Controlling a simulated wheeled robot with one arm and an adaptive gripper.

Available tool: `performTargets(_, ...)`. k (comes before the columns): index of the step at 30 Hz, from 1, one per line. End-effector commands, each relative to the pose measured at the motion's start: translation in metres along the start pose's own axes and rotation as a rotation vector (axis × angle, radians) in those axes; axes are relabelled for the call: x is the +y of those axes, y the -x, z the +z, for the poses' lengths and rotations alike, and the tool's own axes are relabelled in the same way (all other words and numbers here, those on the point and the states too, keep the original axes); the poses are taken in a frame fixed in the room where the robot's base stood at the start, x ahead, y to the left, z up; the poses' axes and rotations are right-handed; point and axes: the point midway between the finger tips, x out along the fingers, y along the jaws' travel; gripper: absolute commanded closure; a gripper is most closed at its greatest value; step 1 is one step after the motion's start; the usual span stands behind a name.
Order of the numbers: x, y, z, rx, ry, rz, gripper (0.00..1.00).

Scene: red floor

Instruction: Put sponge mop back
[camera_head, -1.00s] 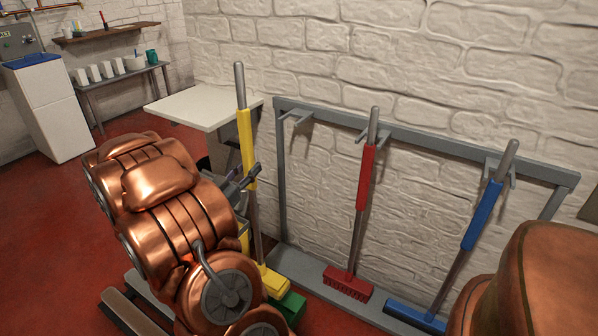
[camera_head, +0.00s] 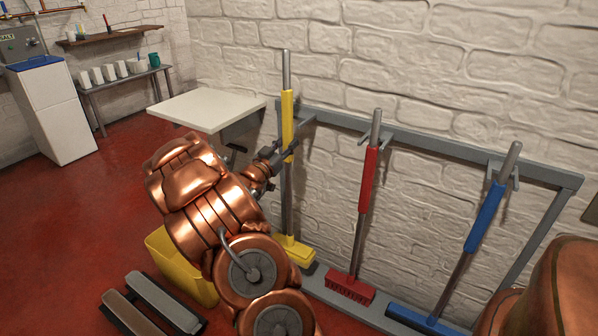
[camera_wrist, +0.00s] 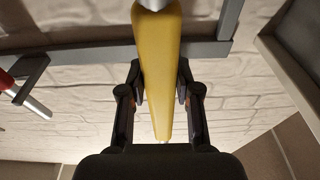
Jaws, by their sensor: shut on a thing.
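The sponge mop has a yellow grip (camera_head: 287,118), a grey pole and a yellow head (camera_head: 291,251). It stands nearly upright at the left end of the grey wall rack (camera_head: 430,145). Its pole passes in front of the rack's left hook, which is mostly hidden; I cannot tell whether it sits in it. My gripper (camera_head: 282,155) is shut on the lower part of the yellow grip. In the wrist view, the yellow grip (camera_wrist: 158,60) runs between the two fingers of my gripper (camera_wrist: 161,95). The mop head is low, at the rack's base bar.
A red brush (camera_head: 366,180) and a blue squeegee (camera_head: 484,218) hang on the rack to the right. A yellow bucket (camera_head: 178,268) stands on the floor behind my arm. A white-topped table (camera_head: 208,108) is left of the rack. Red floor at left is clear.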

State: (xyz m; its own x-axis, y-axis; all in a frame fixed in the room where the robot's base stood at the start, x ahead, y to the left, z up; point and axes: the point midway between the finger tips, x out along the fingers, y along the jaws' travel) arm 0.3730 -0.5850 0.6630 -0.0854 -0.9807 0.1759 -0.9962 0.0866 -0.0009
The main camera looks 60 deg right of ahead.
Motion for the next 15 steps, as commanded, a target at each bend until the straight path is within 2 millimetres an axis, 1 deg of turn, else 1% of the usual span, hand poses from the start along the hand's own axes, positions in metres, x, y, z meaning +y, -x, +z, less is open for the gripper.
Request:
performTargets(1, -0.001, -0.007, 0.0, 0.002, -0.001, -0.001, 1.0)
performTargets(7, -0.006, -0.022, 0.003, 0.003, 0.0, -0.008, 1.0)
performTargets(13, -0.01, -0.033, 0.005, 0.003, -0.002, -0.015, 1.0)
performTargets(15, -0.01, -0.031, 0.014, 0.002, 0.0, -0.015, 1.0)
